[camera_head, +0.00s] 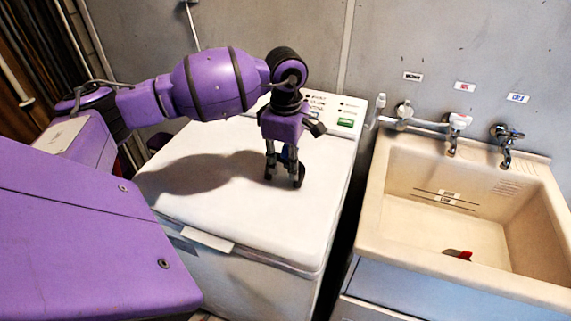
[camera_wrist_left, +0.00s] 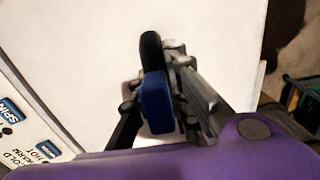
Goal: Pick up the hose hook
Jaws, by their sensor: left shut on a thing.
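In the head view the fingers mostly hide the hook. I cannot tell whether it still touches the lid. My right gripper is not in view.
A beige sink (camera_head: 450,205) with taps (camera_head: 455,130) stands right of the washer, past a narrow gap. A small red and dark thing (camera_head: 458,254) lies in the sink. The washer's control panel (camera_head: 335,110) is behind the gripper. Most of the lid is clear.

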